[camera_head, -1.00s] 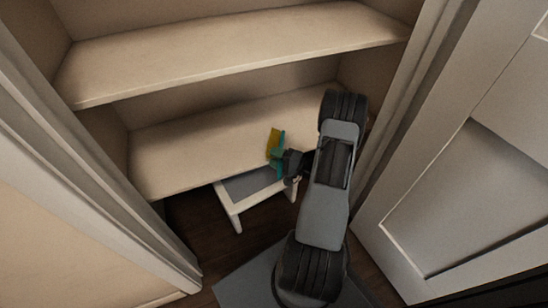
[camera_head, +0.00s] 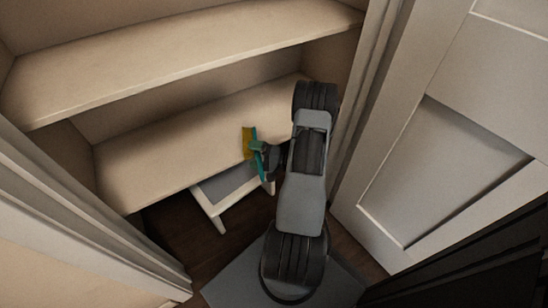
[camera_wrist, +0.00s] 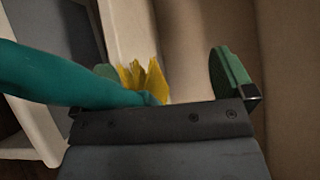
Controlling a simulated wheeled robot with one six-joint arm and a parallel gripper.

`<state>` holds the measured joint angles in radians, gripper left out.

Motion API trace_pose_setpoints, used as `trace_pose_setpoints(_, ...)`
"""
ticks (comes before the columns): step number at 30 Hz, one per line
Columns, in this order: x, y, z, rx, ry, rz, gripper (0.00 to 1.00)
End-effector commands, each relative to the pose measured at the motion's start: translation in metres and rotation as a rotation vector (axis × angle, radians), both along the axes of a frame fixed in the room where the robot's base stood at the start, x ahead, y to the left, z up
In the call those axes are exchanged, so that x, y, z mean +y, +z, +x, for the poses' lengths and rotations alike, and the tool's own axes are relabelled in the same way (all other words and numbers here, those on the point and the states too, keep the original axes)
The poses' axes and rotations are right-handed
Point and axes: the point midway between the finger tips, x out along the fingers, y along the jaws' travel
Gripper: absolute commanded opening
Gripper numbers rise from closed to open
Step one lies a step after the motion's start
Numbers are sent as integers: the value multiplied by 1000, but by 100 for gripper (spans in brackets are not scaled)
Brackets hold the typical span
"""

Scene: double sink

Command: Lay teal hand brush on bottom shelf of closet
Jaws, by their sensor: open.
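The teal hand brush (camera_head: 260,166) with yellow bristles is at the front edge of the closet's bottom shelf (camera_head: 155,162), its handle reaching past the edge. In the wrist view the teal handle (camera_wrist: 60,80) runs in from the left, and the yellow bristles (camera_wrist: 143,78) show between the fingers. My gripper (camera_head: 257,147) is open at the brush. Its right green finger pad stands clear of the brush; the left one is partly hidden behind it. I cannot tell whether the brush rests fully on the shelf.
A white step stool with a grey top (camera_head: 228,184) stands under the shelf's front edge. An upper shelf (camera_head: 190,55) spans above. A white panelled door (camera_head: 430,170) is at the right. The bottom shelf's left part is bare.

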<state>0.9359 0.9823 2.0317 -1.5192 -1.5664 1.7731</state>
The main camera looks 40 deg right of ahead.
Motion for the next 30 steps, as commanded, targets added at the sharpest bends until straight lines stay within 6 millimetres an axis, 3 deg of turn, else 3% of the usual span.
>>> trace_pose_setpoints(9, -37, 3, -56, 0, -6, 1, 100)
trace_pose_setpoints(15, -53, 1, -80, -1, -4, 0, 100)
trace_pose_setpoints(21, -61, 1, -93, -1, -1, 1, 100)
trace_pose_setpoints(30, -63, 0, -95, -1, 0, 1, 100)
